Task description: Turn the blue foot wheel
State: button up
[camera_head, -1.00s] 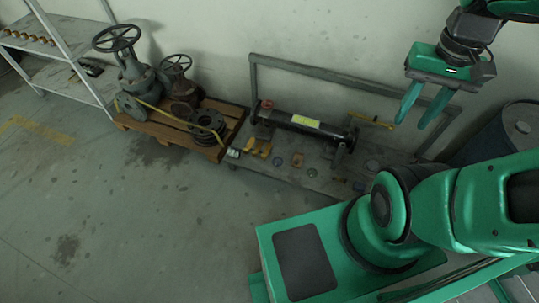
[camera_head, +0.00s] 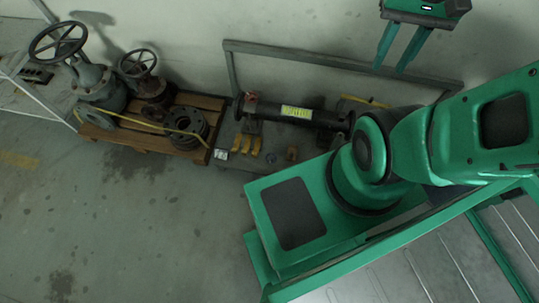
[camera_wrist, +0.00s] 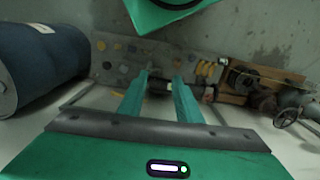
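No blue foot wheel shows in any view. Two valves with dark handwheels stand on a wooden pallet: a larger grey one with a handwheel (camera_head: 58,42) and a smaller brown one with a handwheel (camera_head: 137,63). The smaller handwheel also shows at the right of the wrist view (camera_wrist: 286,118). My gripper (camera_head: 388,68) is at the top right of the head view, its two green fingers apart with nothing between them. In the wrist view the fingers (camera_wrist: 160,90) are also apart and empty. My gripper is well away from both valves.
A low cart with a grey rail (camera_head: 300,58) holds a dark pipe (camera_head: 325,117) and yellow parts (camera_head: 246,145) along the wall. The pallet (camera_head: 150,137) is left of it. A blue drum (camera_wrist: 40,62) shows in the wrist view. Open floor (camera_head: 130,220) lies at the left front.

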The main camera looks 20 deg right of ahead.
jog(key=o, duration=0.6)
jog(key=shift+s+r, duration=0.15)
jog(key=shift+s, duration=0.15)
jog(key=o, duration=0.3)
jog(key=shift+d+r, duration=0.1)
jog(key=shift+o, duration=0.2)
jog(key=w+f+n+h, duration=0.1)
jog(key=w+f+n, duration=0.4)
jog(key=w, duration=0.4)
jog(key=w+f+n, duration=0.5)
jog(key=w, duration=0.4)
jog(key=w+a+f+n, duration=0.4)
jog(key=w+f+n, duration=0.15)
jog(key=f, duration=0.65)
jog(key=w+a+f+n, duration=0.45)
jog(key=w+f, duration=0.25)
jog(key=f, duration=0.4)
jog(key=n, duration=1.3)
send_over(271, 157)
notch_tip(271, 157, down, 35)
jog(key=shift+y, duration=0.4)
notch_tip(271, 157, down, 11)
jog(key=shift+s+a+r, duration=0.1)
jog(key=shift+r, duration=0.1)
